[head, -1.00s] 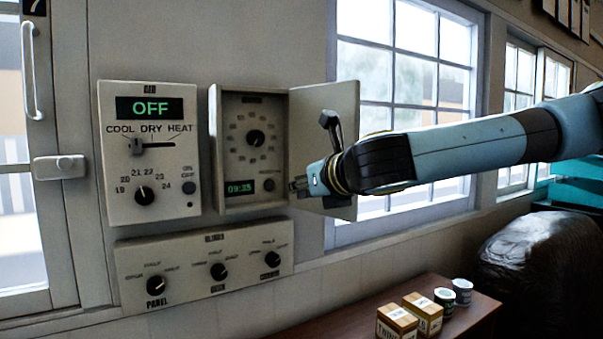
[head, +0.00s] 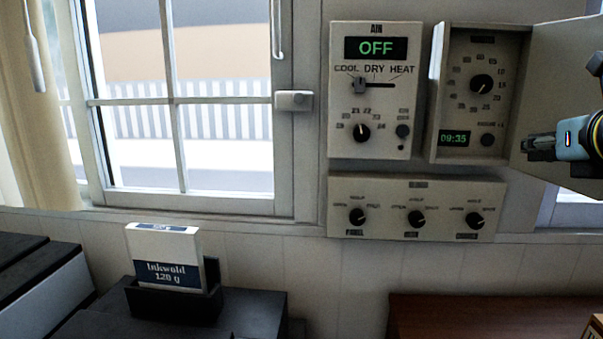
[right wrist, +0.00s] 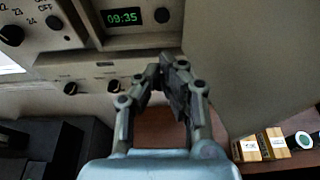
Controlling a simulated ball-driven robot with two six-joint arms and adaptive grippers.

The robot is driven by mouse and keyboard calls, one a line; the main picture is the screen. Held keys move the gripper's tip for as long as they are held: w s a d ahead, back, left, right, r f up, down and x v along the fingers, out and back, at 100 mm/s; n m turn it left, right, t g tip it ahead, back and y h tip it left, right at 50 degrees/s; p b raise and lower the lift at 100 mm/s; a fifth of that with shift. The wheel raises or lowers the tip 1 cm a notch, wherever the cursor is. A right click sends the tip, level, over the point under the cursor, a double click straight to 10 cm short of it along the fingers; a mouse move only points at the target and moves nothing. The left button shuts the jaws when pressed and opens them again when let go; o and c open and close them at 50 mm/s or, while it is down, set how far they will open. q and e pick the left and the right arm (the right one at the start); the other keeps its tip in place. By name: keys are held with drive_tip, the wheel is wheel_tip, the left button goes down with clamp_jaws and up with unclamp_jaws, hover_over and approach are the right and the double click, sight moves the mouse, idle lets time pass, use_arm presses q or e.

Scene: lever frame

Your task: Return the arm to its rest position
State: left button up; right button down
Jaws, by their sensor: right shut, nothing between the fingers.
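My right gripper (head: 537,148) is at the right edge of the head view, in front of the open door (head: 556,85) of the timer box (head: 463,40). It is shut and empty, and its closed fingers (right wrist: 168,75) also show in the right wrist view, just below the timer box. The timer box has a dial and a green display (head: 454,138) that reads 09:35. The air panel (head: 376,95) to its left reads OFF, with its slider (head: 359,87) at the COOL end. I cannot tell whether the gripper touches the door. My left gripper is out of view.
A lower panel (head: 390,185) carries three knobs. A window (head: 180,100) is at the left. A paper box (head: 165,256) stands in a black holder on a dark cabinet. A brown table (head: 480,312) is at the lower right; small boxes (right wrist: 260,145) and a can (right wrist: 303,140) stand there.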

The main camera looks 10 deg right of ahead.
drive_tip(key=s+a+f+m+g, duration=0.2)
drive_tip(key=s+f+m, duration=0.4)
drive_tip(key=f+m, duration=0.2)
drive_tip(key=s+a+f+m+g, duration=0.25)
drive_tip(key=s+f+m, duration=0.25)
drive_tip(key=f+m, duration=0.3)
drive_tip(key=s+a+f+m+g+y, duration=0.4)
drive_tip(key=s+a+f+m+g, duration=0.2)
drive_tip(key=s+a+f+m, duration=0.75)
wheel_tip(320, 180, down, 36)
drive_tip(key=s+d+m+b, duration=0.2)
drive_tip(key=b, duration=1.1)
drive_tip(key=s+f+g+b, duration=0.1)
drive_tip(key=s+f+b, duration=0.3)
drive_tip(key=s+f, duration=0.5)
drive_tip(key=s+f+g+b, duration=0.1)
drive_tip(key=s+f+b, duration=0.4)
drive_tip(key=s+f, duration=0.4)
wheel_tip(320, 180, down, 8)
drive_tip(key=shift+s+d+r, duration=0.15)
drive_tip(key=shift+s+d, duration=0.15)
drive_tip(key=shift+s, duration=0.05)
drive_tip(key=shift+b, duration=0.3)
drive_tip(key=shift+s+m, duration=0.1)
drive_tip(key=shift+m, duration=0.15)
